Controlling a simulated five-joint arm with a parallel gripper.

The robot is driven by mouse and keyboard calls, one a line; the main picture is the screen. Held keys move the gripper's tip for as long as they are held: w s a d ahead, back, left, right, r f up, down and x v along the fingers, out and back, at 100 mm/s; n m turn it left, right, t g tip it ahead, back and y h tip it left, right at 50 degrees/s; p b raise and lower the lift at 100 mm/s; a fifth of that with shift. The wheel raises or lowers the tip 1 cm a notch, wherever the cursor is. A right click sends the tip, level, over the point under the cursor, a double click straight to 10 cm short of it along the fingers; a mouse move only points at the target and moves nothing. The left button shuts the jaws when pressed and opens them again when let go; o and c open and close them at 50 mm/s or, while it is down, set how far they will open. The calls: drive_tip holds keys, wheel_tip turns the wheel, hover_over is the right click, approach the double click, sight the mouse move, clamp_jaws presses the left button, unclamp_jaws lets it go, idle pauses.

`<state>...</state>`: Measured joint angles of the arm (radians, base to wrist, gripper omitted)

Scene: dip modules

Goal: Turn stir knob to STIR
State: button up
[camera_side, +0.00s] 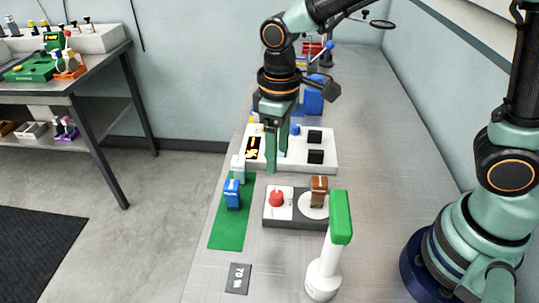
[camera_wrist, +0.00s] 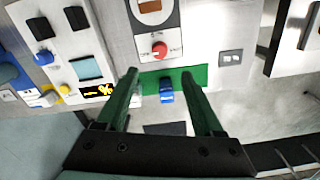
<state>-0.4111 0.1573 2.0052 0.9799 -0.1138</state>
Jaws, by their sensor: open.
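The stir knob (camera_side: 277,198) is a small red knob on a white panel at the left of a dark grey stirrer module (camera_side: 290,221). In the wrist view the red knob (camera_wrist: 159,49) shows just beyond my fingertips, with tiny marks on either side that I cannot read. I cannot tell which mark it points at. My gripper (camera_side: 276,164) is open and empty, pointing down behind the module in the side view. In the wrist view my gripper (camera_wrist: 159,73) has its two green fingers apart, not touching the knob.
A brown block (camera_side: 319,185) sits on the module's white disc. A green-topped white stand (camera_side: 340,220) rises in front. A white control module (camera_side: 325,160) lies behind.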

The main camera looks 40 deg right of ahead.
sight(277, 194)
wheel_tip(277, 194, down, 12)
drive_tip(key=shift+r, duration=0.1)
idle(0.4)
clamp_jaws()
